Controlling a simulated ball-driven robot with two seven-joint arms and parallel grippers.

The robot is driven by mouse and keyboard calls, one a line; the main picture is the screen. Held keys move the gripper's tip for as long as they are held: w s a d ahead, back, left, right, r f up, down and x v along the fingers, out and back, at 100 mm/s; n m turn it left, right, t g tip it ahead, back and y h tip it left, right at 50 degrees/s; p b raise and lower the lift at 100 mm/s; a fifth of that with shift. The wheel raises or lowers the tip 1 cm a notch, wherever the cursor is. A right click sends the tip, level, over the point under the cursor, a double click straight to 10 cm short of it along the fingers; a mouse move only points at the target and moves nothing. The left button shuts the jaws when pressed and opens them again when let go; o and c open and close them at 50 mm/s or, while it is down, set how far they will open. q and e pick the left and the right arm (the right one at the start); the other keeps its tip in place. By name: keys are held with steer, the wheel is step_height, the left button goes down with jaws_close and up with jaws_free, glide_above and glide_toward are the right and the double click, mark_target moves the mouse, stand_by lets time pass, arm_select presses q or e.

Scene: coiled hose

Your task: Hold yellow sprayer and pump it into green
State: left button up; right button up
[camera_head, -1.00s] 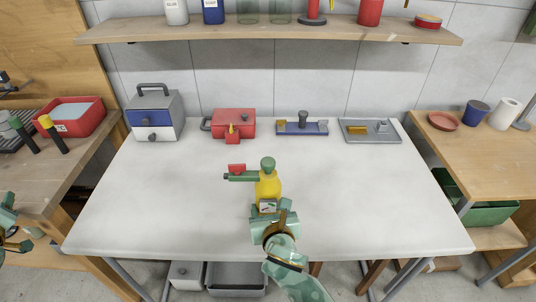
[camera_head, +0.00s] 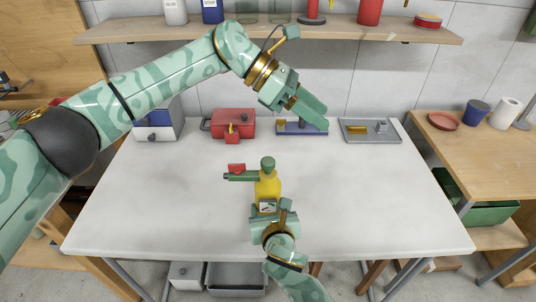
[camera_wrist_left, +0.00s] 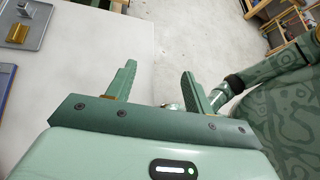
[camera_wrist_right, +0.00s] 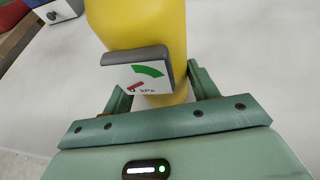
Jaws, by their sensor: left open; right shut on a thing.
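The yellow sprayer (camera_head: 267,188) stands upright at the middle of the white table. It has a green pump knob (camera_head: 268,163) on top, a green nozzle pointing left and a red trigger (camera_head: 236,168). My right gripper (camera_head: 270,212) is shut on its body, also in the right wrist view (camera_wrist_right: 157,92). The gauge (camera_wrist_right: 138,72) there has a green arc and a red mark at lower left, outside the green. My left gripper (camera_head: 312,112) is open and empty, above the table, behind and right of the sprayer. Its spread fingers show in the left wrist view (camera_wrist_left: 158,75).
A red box (camera_head: 235,123), a blue tray (camera_head: 290,132) and a grey tray (camera_head: 370,138) stand along the back. A blue and grey toolbox (camera_head: 160,132) is partly behind my left arm. A shelf (camera_head: 200,32) hangs above. The table's right side is clear.

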arm_select(q)
steer(key=a+f+m+t+y, duration=0.1)
steer(key=a+f+m+y, duration=0.15)
steer(key=m+y, duration=0.35)
steer(key=r+m+t+y, duration=0.2)
steer(key=y, duration=0.3)
glide_above(268, 160)
step_height(268, 160, down, 12)
steer(key=shift+r, duration=0.2)
